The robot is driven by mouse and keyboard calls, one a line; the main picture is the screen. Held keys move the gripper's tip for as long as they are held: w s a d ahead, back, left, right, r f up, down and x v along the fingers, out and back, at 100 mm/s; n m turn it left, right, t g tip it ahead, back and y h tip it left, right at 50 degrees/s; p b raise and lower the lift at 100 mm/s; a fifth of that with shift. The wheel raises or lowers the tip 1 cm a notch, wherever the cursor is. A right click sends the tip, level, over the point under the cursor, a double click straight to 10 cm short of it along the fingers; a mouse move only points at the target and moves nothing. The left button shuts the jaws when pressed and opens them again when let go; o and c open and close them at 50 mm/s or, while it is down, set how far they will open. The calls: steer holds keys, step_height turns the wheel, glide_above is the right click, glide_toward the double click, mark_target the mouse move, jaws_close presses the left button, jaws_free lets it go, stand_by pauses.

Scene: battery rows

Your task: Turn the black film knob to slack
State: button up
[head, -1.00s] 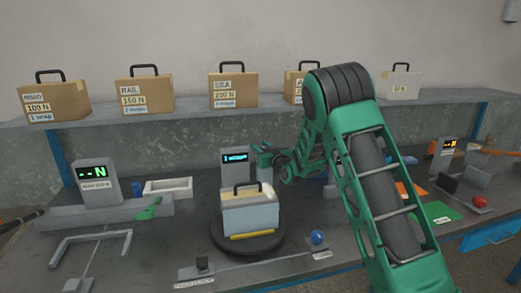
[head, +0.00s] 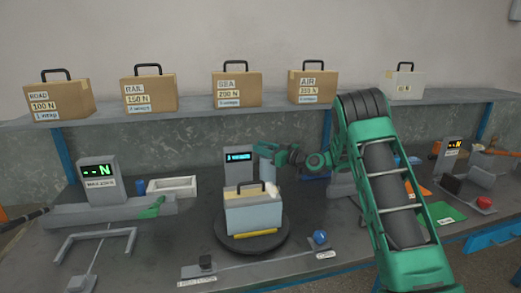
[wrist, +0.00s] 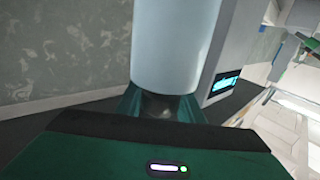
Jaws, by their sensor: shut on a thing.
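My gripper (head: 262,150) is green and sits above the white film roll (head: 273,187), next to a grey post with a lit cyan display (head: 238,157). In the wrist view my gripper (wrist: 162,106) is shut on a dark, rounded piece, the black film knob (wrist: 160,106), at the end of the pale film roll (wrist: 172,45). The fingers hide most of the knob, and its turn position cannot be read. The display also shows at the right in the wrist view (wrist: 225,83); its text is too small to read.
A pale case (head: 253,216) with a dark handle stands on a round black turntable (head: 228,240) in front of the roll. A grey gauge post (head: 98,180) stands left. Labelled cartons (head: 236,90) line the back shelf. A green mat (head: 440,213) lies at the right.

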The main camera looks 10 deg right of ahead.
steer(key=shift+n+g+y, duration=0.5)
steer(key=shift+y, duration=0.1)
steer(key=o, duration=1)
steer(key=shift+o, duration=0.4)
steer(key=shift+a, duration=0.1)
steer(key=shift+s, duration=0.1)
steer(key=shift+w+d+m+t+h, duration=0.15)
steer(key=shift+d+m+t+h, duration=0.1)
steer(key=shift+m+t+h, duration=0.9)
steer(key=shift+w+d+m+t+h, duration=0.15)
steer(key=shift+d+m+t+h, duration=0.15)
steer(key=shift+m+h, duration=0.95)
steer(key=shift+w+d+m+t+h, duration=0.2)
steer(key=shift+m+t+h, duration=0.5)
steer(key=shift+h, duration=1)
